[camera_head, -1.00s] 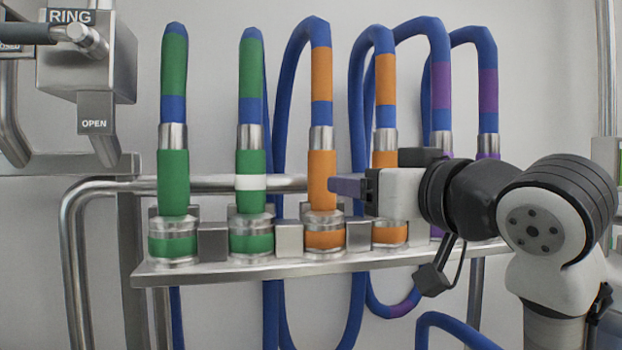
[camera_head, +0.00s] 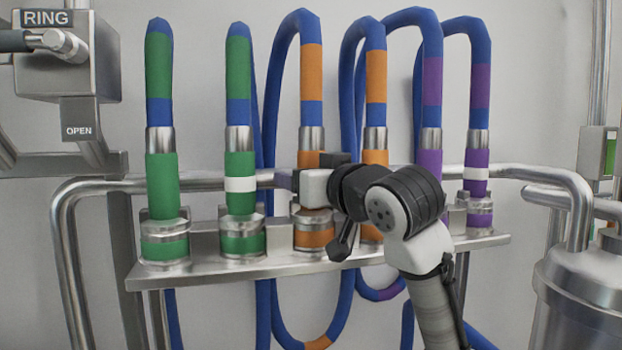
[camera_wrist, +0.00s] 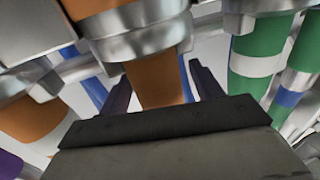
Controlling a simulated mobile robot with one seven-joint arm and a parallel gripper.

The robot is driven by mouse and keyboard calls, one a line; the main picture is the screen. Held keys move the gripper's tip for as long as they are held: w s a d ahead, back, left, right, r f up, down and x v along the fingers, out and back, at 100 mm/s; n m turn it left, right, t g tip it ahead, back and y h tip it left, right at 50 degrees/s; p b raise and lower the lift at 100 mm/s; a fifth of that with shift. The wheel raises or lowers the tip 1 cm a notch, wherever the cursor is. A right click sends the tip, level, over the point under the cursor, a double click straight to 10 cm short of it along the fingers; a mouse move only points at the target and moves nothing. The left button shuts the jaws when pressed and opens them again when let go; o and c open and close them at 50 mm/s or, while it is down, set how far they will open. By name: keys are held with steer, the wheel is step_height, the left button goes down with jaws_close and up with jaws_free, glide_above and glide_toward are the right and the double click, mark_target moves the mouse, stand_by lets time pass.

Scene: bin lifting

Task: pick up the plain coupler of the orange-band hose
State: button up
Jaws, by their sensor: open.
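The plain orange coupler (camera_head: 308,160) of the orange-band hose (camera_head: 311,72) stands upright in its holder on the steel rack (camera_head: 205,270), third from the left. My gripper (camera_head: 286,180) is in front of it and hides its middle in the head view. In the wrist view my gripper (camera_wrist: 160,84) is open, with one dark finger on each side of the orange coupler (camera_wrist: 155,83). I see gaps beside it, but cannot tell how deep it sits between the fingers. The other orange coupler (camera_head: 375,157) is partly behind my arm; the wrist view shows white on it.
The white-banded green coupler (camera_head: 240,184) stands close on the left, the plain green one (camera_head: 163,188) beyond it. Purple couplers (camera_head: 476,186) stand on the right. A horizontal pipe (camera_head: 520,175) runs behind. A steel vessel (camera_head: 585,275) is at the lower right.

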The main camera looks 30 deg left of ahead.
steer(key=shift+w+a, duration=0.15)
steer(key=shift+a, duration=0.05)
steer(key=c, duration=1.3)
steer(key=shift+o, duration=0.2)
steer(key=shift+r, duration=0.1)
step_height(320, 180, up, 20)
steer(key=shift+b, duration=0.45)
